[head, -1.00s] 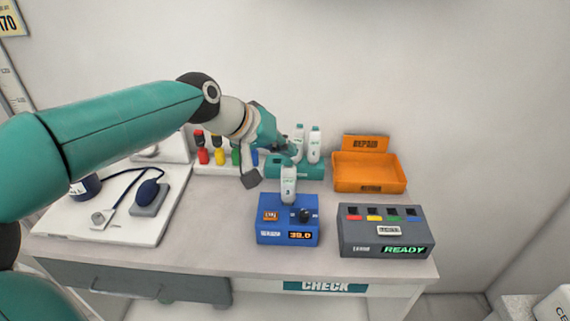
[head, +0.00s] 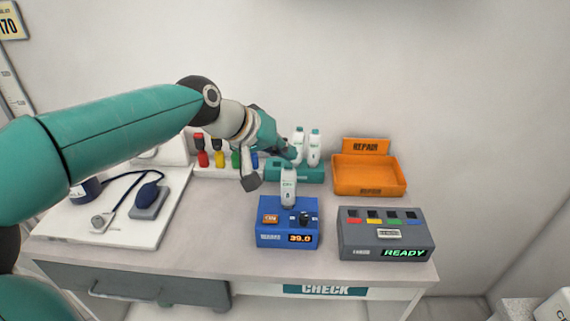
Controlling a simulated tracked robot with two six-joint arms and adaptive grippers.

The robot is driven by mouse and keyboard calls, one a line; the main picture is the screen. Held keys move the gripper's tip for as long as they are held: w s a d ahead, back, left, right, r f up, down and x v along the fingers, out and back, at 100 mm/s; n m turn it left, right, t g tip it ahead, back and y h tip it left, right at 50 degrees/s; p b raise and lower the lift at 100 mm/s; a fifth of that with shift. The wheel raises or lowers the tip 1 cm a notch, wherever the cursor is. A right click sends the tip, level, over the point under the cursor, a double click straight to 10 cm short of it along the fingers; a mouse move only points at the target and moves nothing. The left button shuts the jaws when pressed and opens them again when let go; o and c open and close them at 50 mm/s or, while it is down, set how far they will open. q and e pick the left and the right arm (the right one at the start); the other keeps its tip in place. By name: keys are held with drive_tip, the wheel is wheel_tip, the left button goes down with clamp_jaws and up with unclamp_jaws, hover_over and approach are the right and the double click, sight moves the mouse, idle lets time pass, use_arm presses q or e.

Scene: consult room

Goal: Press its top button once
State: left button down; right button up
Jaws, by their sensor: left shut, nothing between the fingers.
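A white handheld thermometer (head: 288,188) with a small teal mark near its top stands upright in the blue unit (head: 287,235), whose display reads 39.0. Two similar white thermometers stand in a teal holder (head: 305,174) behind it: one on the left (head: 299,146) and one on the right (head: 314,148). My left gripper (head: 290,154) is shut and empty, just left of the holder's left thermometer and above and behind the one in the blue unit. Whether it touches the left one I cannot tell. My right gripper is not in view.
A grey unit (head: 387,245) showing READY is at the front right. An orange REPAIR tray (head: 369,188) stands behind it, empty.

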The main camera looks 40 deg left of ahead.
sight(286, 166)
use_arm(q)
drive_tip(key=shift+f+b, duration=0.35)
drive_tip(key=shift+b, duration=0.05)
drive_tip(key=shift+f+b, duration=0.4)
drive_tip(key=shift+f, duration=0.05)
idle(0.7)
drive_tip(key=shift+r, duration=0.1)
drive_tip(key=shift+r+p, duration=0.7)
drive_tip(key=shift+r, duration=0.05)
drive_tip(key=shift+r, duration=0.15)
wheel_tip(286, 166, up, 5)
drive_tip(key=p, duration=0.4)
idle(0.8)
